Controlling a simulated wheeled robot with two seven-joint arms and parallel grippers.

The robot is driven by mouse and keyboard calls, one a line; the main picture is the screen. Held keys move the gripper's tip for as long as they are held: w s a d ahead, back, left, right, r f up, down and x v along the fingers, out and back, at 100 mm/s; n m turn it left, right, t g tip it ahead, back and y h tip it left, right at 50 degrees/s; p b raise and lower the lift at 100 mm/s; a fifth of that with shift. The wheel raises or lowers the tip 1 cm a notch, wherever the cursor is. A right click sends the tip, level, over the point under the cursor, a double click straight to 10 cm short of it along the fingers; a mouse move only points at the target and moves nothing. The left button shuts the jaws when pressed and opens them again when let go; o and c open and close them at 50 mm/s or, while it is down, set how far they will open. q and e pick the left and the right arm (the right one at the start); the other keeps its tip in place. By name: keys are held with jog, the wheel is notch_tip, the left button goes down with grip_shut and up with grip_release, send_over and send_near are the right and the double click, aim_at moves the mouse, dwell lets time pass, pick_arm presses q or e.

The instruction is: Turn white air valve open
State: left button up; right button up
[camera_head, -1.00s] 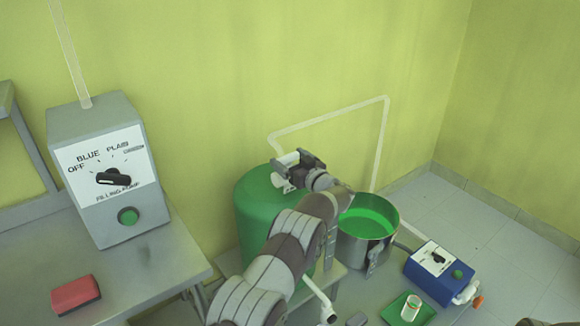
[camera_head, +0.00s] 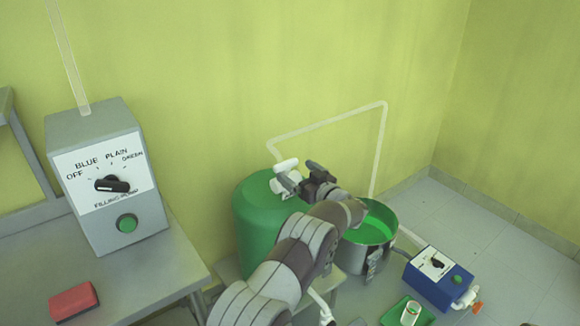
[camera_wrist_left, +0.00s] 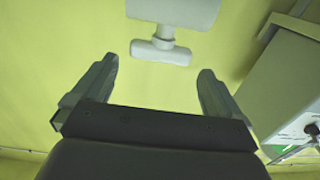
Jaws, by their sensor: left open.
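The white air valve (camera_head: 286,165) sits at the top of the green tank (camera_head: 256,222). In the left wrist view its white T-shaped handle (camera_wrist_left: 160,52) hangs below a white body at the top middle. My left gripper (camera_head: 301,173) is open and empty, just to the right of the valve in the head view. In the left wrist view its two fingers (camera_wrist_left: 158,75) point up on either side of the handle's line, with a gap between fingertips and handle. My right gripper is not in view.
A grey filling-pump box (camera_head: 140,200) with a black dial stands on a table at left, near a red block (camera_head: 74,301). A metal pot of green liquid (camera_head: 366,258) and a blue control box (camera_head: 438,278) are at right. A clear pipe (camera_head: 330,123) runs along the wall.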

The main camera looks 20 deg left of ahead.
pick_arm(q)
jog(key=v, duration=0.8)
jog(key=shift+d, duration=0.1)
